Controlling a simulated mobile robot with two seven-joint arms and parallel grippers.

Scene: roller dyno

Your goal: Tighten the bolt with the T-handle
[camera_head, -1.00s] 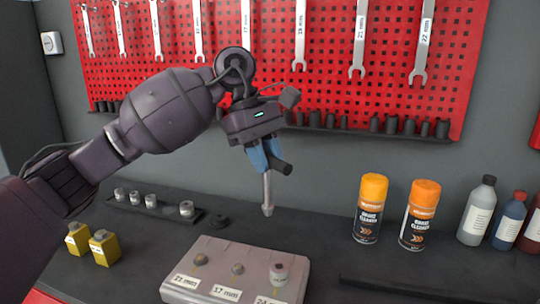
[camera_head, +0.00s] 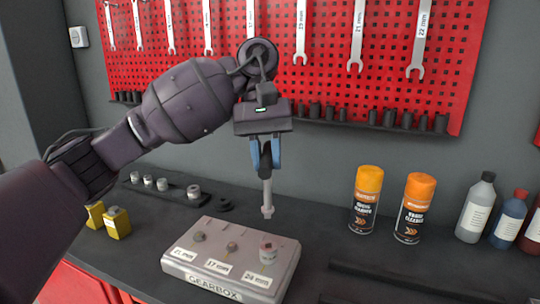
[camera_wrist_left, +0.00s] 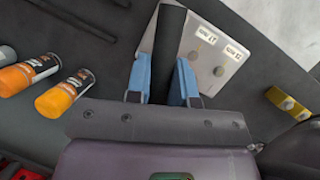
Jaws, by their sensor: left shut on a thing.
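My left gripper (camera_head: 265,152) is shut on the black grip of the T-handle (camera_head: 267,195). The steel shaft hangs down almost upright, its tip in the air just above and behind the gearbox in the head view. The black grip (camera_wrist_left: 166,50) lies between the blue fingers in the wrist view. The gearbox (camera_head: 200,280) is a pale block with labelled positions. A left bolt (camera_head: 199,237) and a middle bolt (camera_head: 232,247) show bare heads. My right gripper is not in view.
A dark rack (camera_head: 165,190) with several sockets lies behind the gearbox at left. Yellow blocks (camera_head: 117,222) stand at left. Orange-capped spray cans (camera_head: 366,200) and bottles (camera_head: 476,208) stand at right. Wrenches hang on the red pegboard (camera_head: 400,100). The bench between gearbox and cans is clear.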

